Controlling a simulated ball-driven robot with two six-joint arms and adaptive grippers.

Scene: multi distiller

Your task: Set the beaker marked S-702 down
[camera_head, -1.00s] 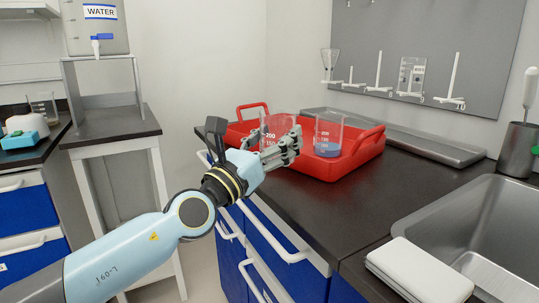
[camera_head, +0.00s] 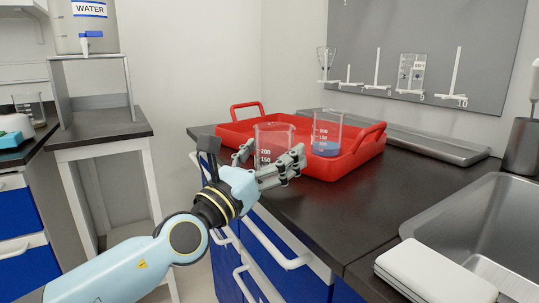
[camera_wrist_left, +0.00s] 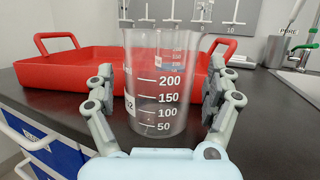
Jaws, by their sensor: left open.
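A clear beaker (camera_head: 274,137) with white graduation marks stands upright on the dark counter, just in front of the red tray. It also shows in the left wrist view (camera_wrist_left: 157,90), seemingly empty. A white label at its left side is partly hidden; only "02" can be read. My left gripper (camera_head: 272,153) is open, with one finger on each side of the beaker. In the left wrist view, gaps show between the fingers (camera_wrist_left: 160,78) and the glass. My right gripper is not in view.
The red tray (camera_head: 350,165) holds a second beaker (camera_head: 327,135) with blue liquid. A sink (camera_head: 480,225) and a white folded item (camera_head: 435,275) lie at the right. The dark counter (camera_head: 350,205) is clear between tray and sink.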

